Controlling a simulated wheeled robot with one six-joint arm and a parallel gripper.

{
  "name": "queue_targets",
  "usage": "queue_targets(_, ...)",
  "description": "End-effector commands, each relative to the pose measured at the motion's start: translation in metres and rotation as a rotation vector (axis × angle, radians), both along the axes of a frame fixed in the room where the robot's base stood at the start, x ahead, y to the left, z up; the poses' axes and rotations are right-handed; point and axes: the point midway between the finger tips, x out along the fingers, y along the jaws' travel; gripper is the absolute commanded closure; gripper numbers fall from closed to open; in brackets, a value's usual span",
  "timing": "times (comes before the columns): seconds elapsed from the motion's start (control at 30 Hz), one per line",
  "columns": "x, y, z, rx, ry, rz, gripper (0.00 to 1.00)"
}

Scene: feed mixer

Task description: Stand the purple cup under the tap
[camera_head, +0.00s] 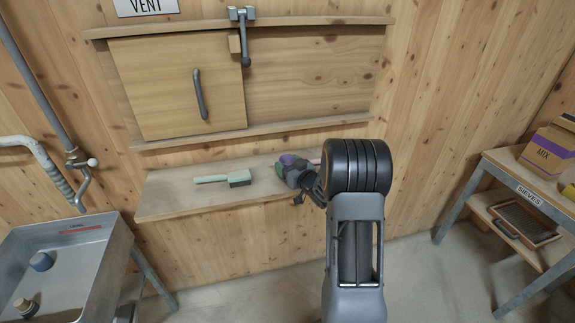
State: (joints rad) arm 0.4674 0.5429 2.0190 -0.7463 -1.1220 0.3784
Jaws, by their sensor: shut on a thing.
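The purple cup (288,160) shows only in part over the wall shelf, mostly hidden by my gripper. My gripper (293,171) is at the right part of the shelf, shut on the purple cup; its fingertips are small and partly hidden by my arm. I cannot tell whether the cup still touches the shelf. The tap (83,181) is on the wall at the left, with its spout pointing down over the back of the metal sink (107,262).
A green brush (225,180) lies on the wall shelf (165,203), left of my gripper. A pink item (315,161) shows behind my arm. A bench (500,158) with a MIX box (547,151) stands right.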

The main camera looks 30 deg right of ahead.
Motion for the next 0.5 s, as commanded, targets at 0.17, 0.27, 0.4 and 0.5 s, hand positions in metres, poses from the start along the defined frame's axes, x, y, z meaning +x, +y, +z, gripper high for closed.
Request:
queue_targets(0.17, 0.0004, 0.0021, -0.0044, 0.000, 0.000, 0.004, 0.63)
queue_targets(0.27, 0.0001, 0.0013, -0.0030, 0.000, 0.001, 0.002, 0.29)
queue_targets(0.4, -0.0002, 0.0004, -0.0030, 0.000, 0.001, 0.001, 0.16)
queue_targets(0.5, -0.0003, -0.0002, -0.0029, 0.000, 0.001, 0.000, 0.11)
